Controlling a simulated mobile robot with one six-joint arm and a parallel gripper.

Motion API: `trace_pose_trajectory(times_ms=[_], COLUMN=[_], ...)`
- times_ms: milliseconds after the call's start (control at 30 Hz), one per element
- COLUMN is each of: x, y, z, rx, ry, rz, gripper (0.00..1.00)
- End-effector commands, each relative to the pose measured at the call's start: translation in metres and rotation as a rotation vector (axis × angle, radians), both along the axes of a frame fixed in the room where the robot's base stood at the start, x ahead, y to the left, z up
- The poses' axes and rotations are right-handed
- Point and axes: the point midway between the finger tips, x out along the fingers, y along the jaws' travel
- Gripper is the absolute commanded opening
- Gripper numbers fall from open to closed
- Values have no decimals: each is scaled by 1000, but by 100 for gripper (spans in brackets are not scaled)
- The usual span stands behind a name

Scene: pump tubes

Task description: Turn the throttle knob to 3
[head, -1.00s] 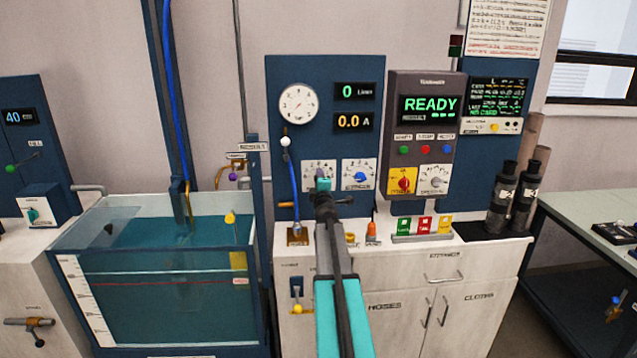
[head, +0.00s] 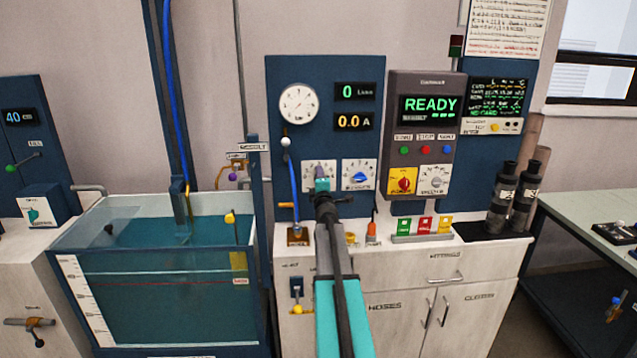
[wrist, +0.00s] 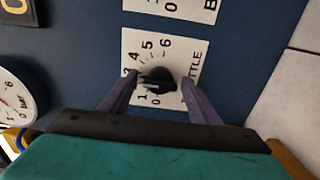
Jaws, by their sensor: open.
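The throttle knob (wrist: 163,82) is dark and sits on a white plate (wrist: 185,50) with printed numbers from 0 to 6, turned sideways in the wrist view. Its pointer reaches left, on the side of the low to middle numbers; I cannot tell the exact mark. My gripper (wrist: 158,78) is open, with one purple finger on each side of the knob. Gaps appear between the fingers and the knob; contact is not clear. In the head view my gripper (head: 322,186) hides the knob and part of the throttle plate (head: 309,168).
A similar plate with a blue knob (head: 360,177) is just right of the throttle plate. A round gauge (head: 298,104) is above. The console (head: 422,120) reads READY, and the two displays read 0 and 0.0 A. A water tank (head: 160,290) stands left.

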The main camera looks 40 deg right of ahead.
Motion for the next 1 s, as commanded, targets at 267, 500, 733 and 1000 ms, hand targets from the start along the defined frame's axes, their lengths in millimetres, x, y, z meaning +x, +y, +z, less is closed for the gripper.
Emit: trace_pose_trajectory(times_ms=[267,500,733,1000], x=[-3,-15,-30,-48], y=[2,12,25,41], z=[0,0,0,0], rx=[0,0,0,0], ry=[0,0,0,0], rz=[0,-1,-1,-1], gripper=[56,56,56,56])
